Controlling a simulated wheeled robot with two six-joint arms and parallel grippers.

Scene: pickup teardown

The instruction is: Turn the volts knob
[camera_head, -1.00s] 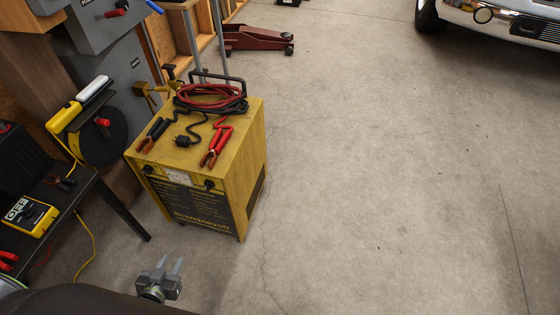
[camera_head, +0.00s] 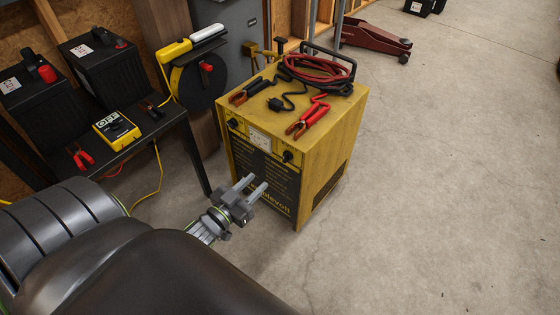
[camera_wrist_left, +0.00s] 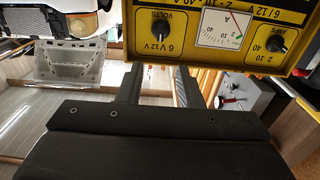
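The yellow charger cabinet (camera_head: 335,150) stands on the floor with two black knobs and a meter on its front. The volts knob (camera_head: 287,156) is the right one in the head view. In the wrist view, where the panel appears upside down, the volts knob (camera_wrist_left: 152,37) is at the left, beside its "6 V 12 V" label. My left gripper (camera_head: 256,184) is open and empty in front of the cabinet, below and left of the volts knob. Its fingers (camera_wrist_left: 158,80) are apart from the knob in the wrist view. My right gripper is not in view.
The amps knob (camera_head: 233,123) sits left of the meter (camera_head: 260,139). Clamps and red cable (camera_head: 318,68) lie on the cabinet top. A dark bench (camera_head: 165,122) with batteries and a yellow tester (camera_head: 116,129) is to the left.

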